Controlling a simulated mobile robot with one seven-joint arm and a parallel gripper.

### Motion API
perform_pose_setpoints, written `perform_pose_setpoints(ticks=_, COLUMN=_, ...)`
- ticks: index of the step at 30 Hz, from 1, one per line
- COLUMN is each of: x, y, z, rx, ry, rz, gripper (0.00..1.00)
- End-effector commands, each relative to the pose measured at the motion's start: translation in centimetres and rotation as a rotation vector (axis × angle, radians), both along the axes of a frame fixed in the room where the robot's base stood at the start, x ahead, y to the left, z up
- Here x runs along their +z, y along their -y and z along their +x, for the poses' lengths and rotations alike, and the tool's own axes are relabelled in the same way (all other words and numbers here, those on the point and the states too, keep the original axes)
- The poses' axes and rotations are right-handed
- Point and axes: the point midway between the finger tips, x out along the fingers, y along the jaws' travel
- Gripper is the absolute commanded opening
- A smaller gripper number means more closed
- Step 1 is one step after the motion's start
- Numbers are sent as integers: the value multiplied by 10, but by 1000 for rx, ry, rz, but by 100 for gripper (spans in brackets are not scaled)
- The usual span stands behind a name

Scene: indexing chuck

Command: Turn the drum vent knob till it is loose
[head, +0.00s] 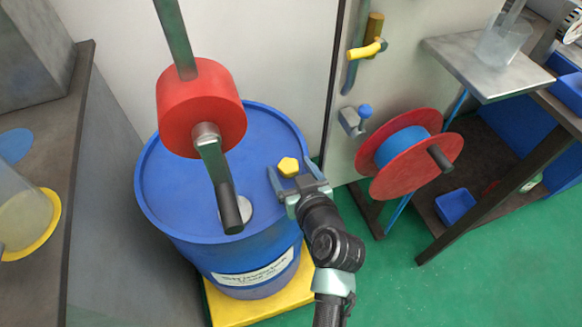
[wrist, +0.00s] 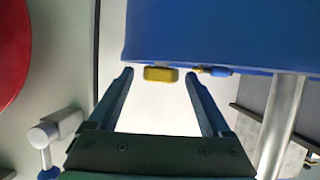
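The drum vent knob (head: 288,167) is small, yellow and faceted, and sits on the right part of the blue drum's (head: 165,190) top. My gripper (head: 290,174) is open and reaches over the drum's rim from the lower right, its two fingers pointing toward the knob. In the wrist view the knob (wrist: 160,74) shows between and around the level of the open fingertips (wrist: 158,78), with a gap on each side. The fingers do not appear to touch it. The knob's underside and thread are hidden.
A red drum pump (head: 200,110) with a dark-gripped crank stands on the drum, left of my gripper. A red reel (head: 415,155) and a wall tap with a blue knob (head: 365,110) are to the right. The drum stands on a yellow base (head: 235,308). Green floor is clear at lower right.

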Motion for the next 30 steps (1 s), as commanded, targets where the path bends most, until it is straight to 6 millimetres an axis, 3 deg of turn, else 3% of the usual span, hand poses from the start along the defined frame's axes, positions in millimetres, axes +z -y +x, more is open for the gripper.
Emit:
perform_pose_setpoints(ticks=11, x=4, y=2, z=-6, rx=-1, ry=3, rz=1, gripper=83)
perform_pose_setpoints(ticks=24, x=38, y=26, z=-84, rx=-2, ry=1, rz=0, gripper=83)
perform_pose_setpoints(ticks=30, x=48, y=33, z=-108, rx=-1, ry=1, rz=0, gripper=83)
